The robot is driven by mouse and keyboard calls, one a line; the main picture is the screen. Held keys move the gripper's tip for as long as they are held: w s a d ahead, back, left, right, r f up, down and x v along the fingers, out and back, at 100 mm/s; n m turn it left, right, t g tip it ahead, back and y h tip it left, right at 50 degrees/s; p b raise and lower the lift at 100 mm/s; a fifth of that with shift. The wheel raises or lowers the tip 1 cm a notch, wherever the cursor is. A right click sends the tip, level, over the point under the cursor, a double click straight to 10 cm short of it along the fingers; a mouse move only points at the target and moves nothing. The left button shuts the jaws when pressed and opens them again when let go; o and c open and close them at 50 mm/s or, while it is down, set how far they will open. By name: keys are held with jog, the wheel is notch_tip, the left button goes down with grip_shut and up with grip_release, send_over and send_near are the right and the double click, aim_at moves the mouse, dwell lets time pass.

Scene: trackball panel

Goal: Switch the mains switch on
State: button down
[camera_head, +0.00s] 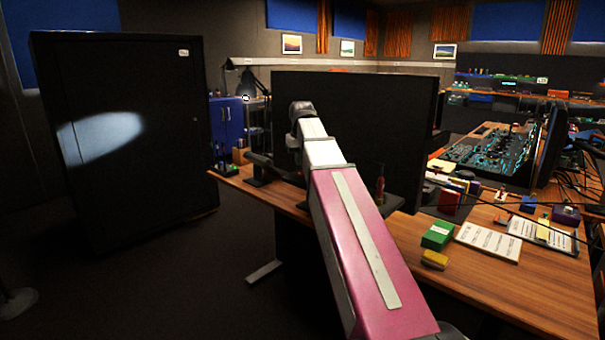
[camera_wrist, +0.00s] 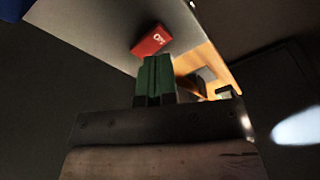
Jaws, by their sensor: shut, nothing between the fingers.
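A red block with small white lettering (camera_wrist: 149,42) is in the upper middle of the wrist view, on or beside a pale grey surface. The lettering is too small to read, and I cannot tell whether this is the mains switch. My gripper (camera_wrist: 155,62) has green fingers close together and empty. Their tips point toward the red block and appear just below it in the picture; I cannot tell whether they touch. In the head view my arm reaches over the desk toward the black monitor, and the gripper itself is hidden. No switch is clearly recognisable in the head view.
A large black cabinet (camera_head: 125,190) stands left, with a light patch on it. The wooden desk (camera_head: 520,290) bears a black monitor (camera_head: 390,125), a green box (camera_head: 437,235), a yellow block (camera_head: 434,259) and papers (camera_head: 488,242). The floor between cabinet and desk is clear.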

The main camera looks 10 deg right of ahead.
aim_at(300, 174)
jog(key=shift+r, duration=2)
